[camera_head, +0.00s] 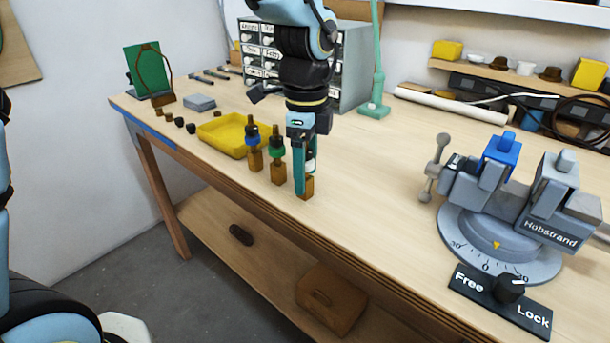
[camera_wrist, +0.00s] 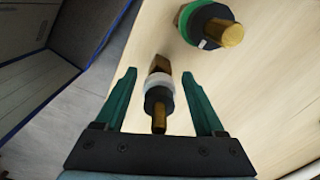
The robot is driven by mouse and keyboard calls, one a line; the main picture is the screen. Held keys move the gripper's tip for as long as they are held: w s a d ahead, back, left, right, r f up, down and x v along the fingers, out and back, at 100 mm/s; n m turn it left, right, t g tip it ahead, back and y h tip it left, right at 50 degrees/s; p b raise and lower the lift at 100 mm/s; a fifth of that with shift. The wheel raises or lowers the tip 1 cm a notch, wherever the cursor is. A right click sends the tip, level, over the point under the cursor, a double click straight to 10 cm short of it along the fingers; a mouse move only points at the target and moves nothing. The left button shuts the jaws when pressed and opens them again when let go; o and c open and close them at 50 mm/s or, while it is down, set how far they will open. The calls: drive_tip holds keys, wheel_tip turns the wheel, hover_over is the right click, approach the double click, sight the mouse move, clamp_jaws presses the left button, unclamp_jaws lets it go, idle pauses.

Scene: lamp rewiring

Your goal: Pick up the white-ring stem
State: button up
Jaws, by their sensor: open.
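The white-ring stem (camera_wrist: 157,96) stands in a small wooden block between the two green fingers of my gripper (camera_wrist: 160,100) in the wrist view. A gap shows on each side of it, so the fingers do not touch it. In the head view my gripper (camera_head: 304,178) points down over the stem, and its fingers hide most of it; a bit of the white ring (camera_head: 311,166) and the wooden block (camera_head: 308,187) show. The green-ring stem (camera_head: 277,150) stands just left of it, and also shows in the wrist view (camera_wrist: 207,25). The blue-ring stem (camera_head: 252,137) stands further left.
A yellow tray (camera_head: 213,124) lies behind the stems to the left. A grey drawer cabinet (camera_head: 350,62) and green lamp post (camera_head: 376,62) stand behind my arm. A vise (camera_head: 500,235) on a round base sits at right. The bench between stems and vise is clear.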

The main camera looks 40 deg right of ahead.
drive_tip(key=shift+f, duration=0.55)
clamp_jaws()
idle(0.5)
